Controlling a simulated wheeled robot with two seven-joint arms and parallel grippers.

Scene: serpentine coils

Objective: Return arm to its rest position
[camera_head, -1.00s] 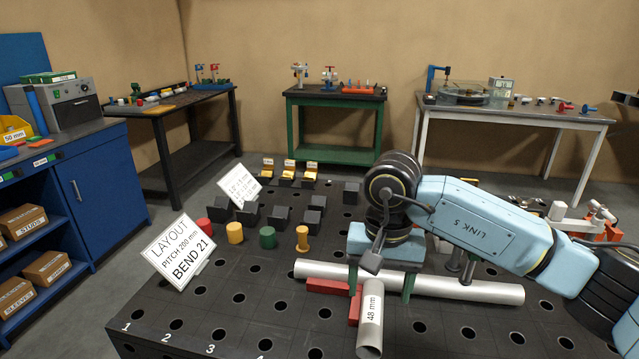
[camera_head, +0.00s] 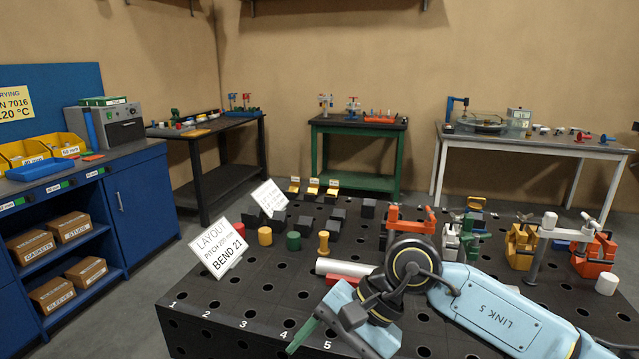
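My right arm, with a light blue link marked LINK 5 (camera_head: 489,311), comes in from the lower right. Its gripper (camera_head: 325,350) hangs low over the front of the black perforated bench (camera_head: 200,330). One green finger shows at the outer end of the light blue gripper body, which points to open; the other finger is hidden. I see nothing held. A pale pipe (camera_head: 340,266) and a red block (camera_head: 342,281) lie behind the gripper, partly covered by the arm. My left gripper is not in view.
Orange and yellow clamps (camera_head: 592,255) stand on the right. A blue cabinet (camera_head: 147,205) stands at the left.

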